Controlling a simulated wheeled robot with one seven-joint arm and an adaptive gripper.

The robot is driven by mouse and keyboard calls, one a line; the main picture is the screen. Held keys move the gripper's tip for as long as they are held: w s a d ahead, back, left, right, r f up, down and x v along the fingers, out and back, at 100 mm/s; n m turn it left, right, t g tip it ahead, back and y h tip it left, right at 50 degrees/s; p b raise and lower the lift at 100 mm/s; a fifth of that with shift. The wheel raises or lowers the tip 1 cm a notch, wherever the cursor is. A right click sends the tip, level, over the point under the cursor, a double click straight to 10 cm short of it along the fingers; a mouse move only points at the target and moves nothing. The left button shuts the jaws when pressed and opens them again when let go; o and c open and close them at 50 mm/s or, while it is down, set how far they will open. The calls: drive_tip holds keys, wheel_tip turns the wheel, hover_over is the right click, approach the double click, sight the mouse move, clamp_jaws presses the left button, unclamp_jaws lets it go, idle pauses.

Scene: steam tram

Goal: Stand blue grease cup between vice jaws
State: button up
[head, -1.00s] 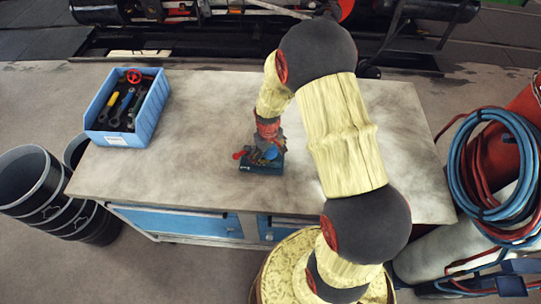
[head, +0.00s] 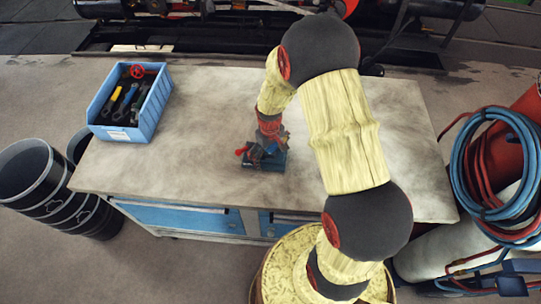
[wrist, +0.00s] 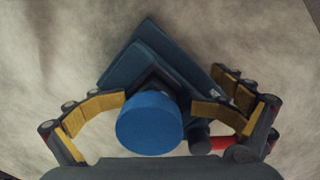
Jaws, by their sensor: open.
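The blue grease cup (wrist: 150,124) shows in the wrist view as a round blue top between the two fingers of my gripper (wrist: 160,104). The fingers are open, with yellow pads on either side of the cup and a gap on the right. The dark blue vice (wrist: 150,55) lies directly below and behind the cup; its base (head: 264,166) shows on the workbench in the head view. The cup seems upright at the vice jaws, but its lower part and the jaw contact are hidden. In the head view my gripper (head: 268,143) is low over the vice.
The grey workbench (head: 200,150) is mostly clear around the vice. A blue bin (head: 150,115) with tools stands at its left end. Dark drums (head: 40,190) stand left of the bench. Blue and red hoses (head: 490,170) and cylinders are at the right.

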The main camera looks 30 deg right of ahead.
drive_tip(key=shift+r+p, duration=2.45)
drive_tip(key=shift+r, duration=1.1)
drive_tip(key=shift+m+g, duration=0.5)
drive_tip(key=shift+g, duration=0.1)
drive_tip(key=s, duration=0.4)
drive_tip(key=shift+a+f, duration=0.25)
drive_tip(key=shift+a, duration=0.15)
drive_tip(key=s+a+r+t+b, duration=0.2)
drive_tip(key=s+r, duration=0.3)
drive_tip(key=r, duration=0.3)
drive_tip(key=s+a+r+t+b, duration=0.2)
drive_tip(key=s+a+r+b, duration=0.2)
drive_tip(key=r, duration=0.5)
drive_tip(key=s+a+r+t+b, duration=0.2)
drive_tip(key=s+r, duration=0.4)
drive_tip(key=r, duration=0.3)
drive_tip(key=shift+a+m+t+b, duration=0.3)
drive_tip(key=shift+a+t+b, duration=0.1)
drive_tip(key=shift+b, duration=0.4)
